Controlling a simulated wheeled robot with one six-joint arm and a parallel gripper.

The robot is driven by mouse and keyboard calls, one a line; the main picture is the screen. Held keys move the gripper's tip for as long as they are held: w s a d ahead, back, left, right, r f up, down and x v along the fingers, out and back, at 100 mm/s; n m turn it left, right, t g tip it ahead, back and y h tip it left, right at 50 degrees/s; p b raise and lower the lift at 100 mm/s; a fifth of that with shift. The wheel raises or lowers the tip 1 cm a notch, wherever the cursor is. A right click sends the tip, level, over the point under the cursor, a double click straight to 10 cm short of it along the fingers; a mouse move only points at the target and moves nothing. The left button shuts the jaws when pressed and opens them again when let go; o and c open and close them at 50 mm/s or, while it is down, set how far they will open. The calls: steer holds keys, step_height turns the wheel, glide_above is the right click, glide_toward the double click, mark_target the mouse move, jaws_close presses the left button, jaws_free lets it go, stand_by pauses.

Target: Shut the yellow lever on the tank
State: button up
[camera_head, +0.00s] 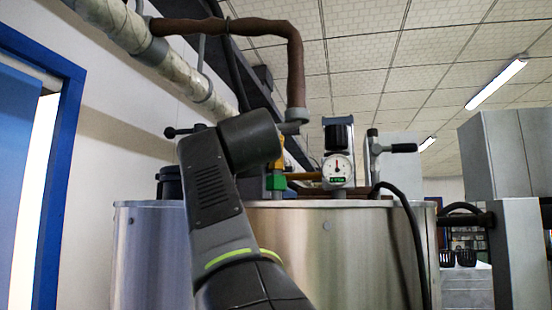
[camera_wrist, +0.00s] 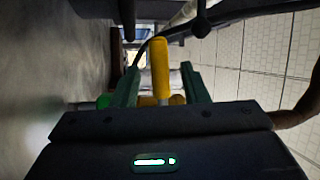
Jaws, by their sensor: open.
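The yellow lever (camera_wrist: 160,68) shows in the wrist view between the two dark green fingers of my gripper (camera_wrist: 161,78). The fingers are open, with a gap on each side of the lever. In the head view a small part of the yellow lever (camera_head: 281,158) shows beside my arm, above a green fitting (camera_head: 276,183) on top of the steel tank (camera_head: 350,255). My arm hides my gripper and much of the lever there. The tank wall (camera_wrist: 50,60) fills the left of the wrist view.
A gauge with a green display (camera_head: 338,168) stands on the tank, right of the lever. A black-handled fitting (camera_head: 376,152) and a black hose (camera_head: 412,225) are farther right. A brown pipe (camera_head: 296,60) hangs above. Grey cabinets (camera_head: 515,150) stand at the right.

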steer(key=shift+p+x, duration=0.4)
steer(key=shift+x, duration=1.25)
jaws_close()
